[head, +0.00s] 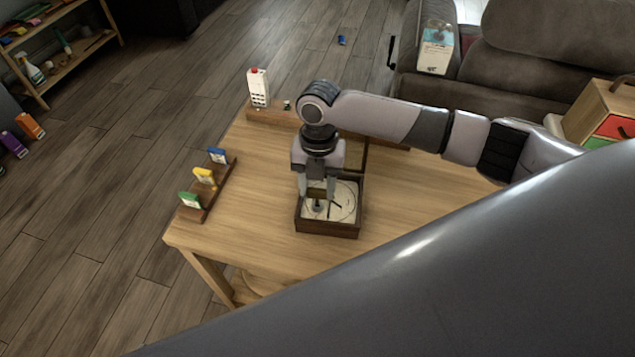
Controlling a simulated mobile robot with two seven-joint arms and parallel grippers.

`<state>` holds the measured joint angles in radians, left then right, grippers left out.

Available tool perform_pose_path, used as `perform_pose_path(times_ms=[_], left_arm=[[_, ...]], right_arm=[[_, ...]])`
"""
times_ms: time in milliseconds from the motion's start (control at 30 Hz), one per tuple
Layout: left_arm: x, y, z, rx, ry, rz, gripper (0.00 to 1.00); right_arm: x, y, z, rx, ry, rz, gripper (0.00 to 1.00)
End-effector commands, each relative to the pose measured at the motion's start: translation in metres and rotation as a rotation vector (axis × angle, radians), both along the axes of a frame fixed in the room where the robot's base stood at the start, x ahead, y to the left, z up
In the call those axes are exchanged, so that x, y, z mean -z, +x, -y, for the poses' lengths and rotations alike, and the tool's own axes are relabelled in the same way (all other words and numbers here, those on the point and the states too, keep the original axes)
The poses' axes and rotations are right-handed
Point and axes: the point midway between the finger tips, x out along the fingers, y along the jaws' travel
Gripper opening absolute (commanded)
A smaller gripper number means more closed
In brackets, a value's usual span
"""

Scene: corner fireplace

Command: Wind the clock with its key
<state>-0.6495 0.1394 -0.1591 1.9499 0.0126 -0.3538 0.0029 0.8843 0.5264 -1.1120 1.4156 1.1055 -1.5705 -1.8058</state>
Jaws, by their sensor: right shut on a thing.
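The clock (344,214) is a dark wooden box with a pale round face, lying face up on the wooden table. Two dark hands show on its face. My right gripper (317,203) points down over the left part of the face. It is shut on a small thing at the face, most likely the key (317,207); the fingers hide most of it. I cannot tell how far it sits in the clock. My left gripper is not in view.
A dark rack (207,204) with blue, yellow and green items stands at the table's left edge. A white carton (258,88) stands by a wooden strip at the back. A sofa (548,50) is behind. My large grey body part blocks the lower right.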

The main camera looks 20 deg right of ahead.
Motion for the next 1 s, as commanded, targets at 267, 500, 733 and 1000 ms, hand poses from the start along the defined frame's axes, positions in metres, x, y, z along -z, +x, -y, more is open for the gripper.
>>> perform_pose_path(times_ms=[267,500,733,1000], left_arm=[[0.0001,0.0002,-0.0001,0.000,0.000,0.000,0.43],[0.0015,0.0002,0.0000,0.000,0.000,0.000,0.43],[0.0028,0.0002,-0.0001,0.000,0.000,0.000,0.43],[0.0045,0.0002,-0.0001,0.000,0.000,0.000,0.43]], right_arm=[[0.0003,-0.0001,-0.0001,0.000,0.000,0.000,0.22],[0.0030,-0.0001,-0.0001,0.000,0.000,0.000,0.22],[0.0058,-0.0001,-0.0002,0.000,0.000,0.000,0.22],[0.0090,-0.0002,-0.0002,0.000,0.000,0.000,0.22]])
